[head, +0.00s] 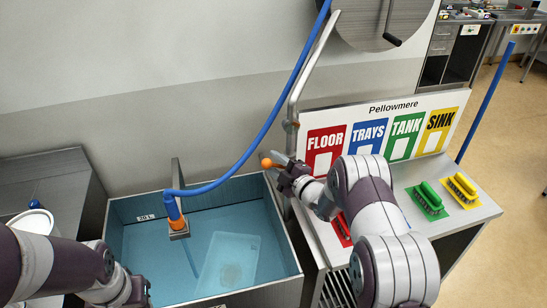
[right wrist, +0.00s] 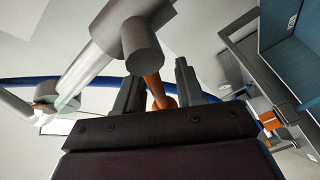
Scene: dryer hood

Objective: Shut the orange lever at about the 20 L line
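The orange lever (head: 266,162) sits on the grey pipe beside the tank; in the right wrist view the lever (right wrist: 156,92) shows between my two fingers. My right gripper (head: 280,172) is open around the lever, with a gap to the finger on the right; contact is unclear. The tank (head: 288,262) has a blue inside and holds clear bluish water (head: 190,255). The 20 L label (head: 145,217) is on its back left wall, and the water's edge appears somewhat below it. My left gripper (head: 138,292) is low at the tank's left front; its fingers are unclear.
A blue hose (head: 262,130) ends in an orange nozzle (head: 176,215) over the tank. Right of it, a counter (head: 462,218) carries a green brush (head: 428,198), a yellow brush (head: 462,188) and a sign board (head: 325,120). A white bucket (head: 32,220) stands at left.

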